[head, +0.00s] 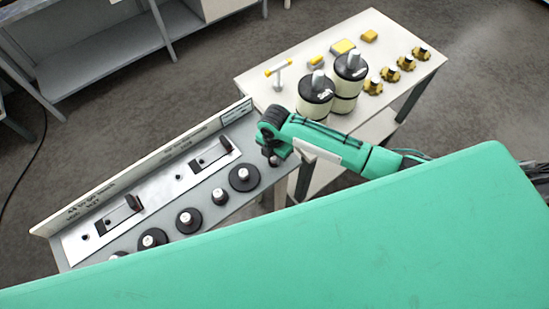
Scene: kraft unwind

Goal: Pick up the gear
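Several small brass-coloured gear-like pieces stand in a slanting row at the right of the white table (297,58); the nearest gear (373,86) and the farthest gear (421,54) have dark tops. My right arm comes in from the right, and my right gripper (272,158) points down at the right end of the grey bench, left of and apart from the gears. Its fingers are small and dark, so I cannot tell whether they are open. No gear shows at it. My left gripper is out of view.
Cream-and-black cylinders (315,95) stand on the table between my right gripper and the gears. The grey bench (215,205) holds black round knobs (244,178) and a slotted plate.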

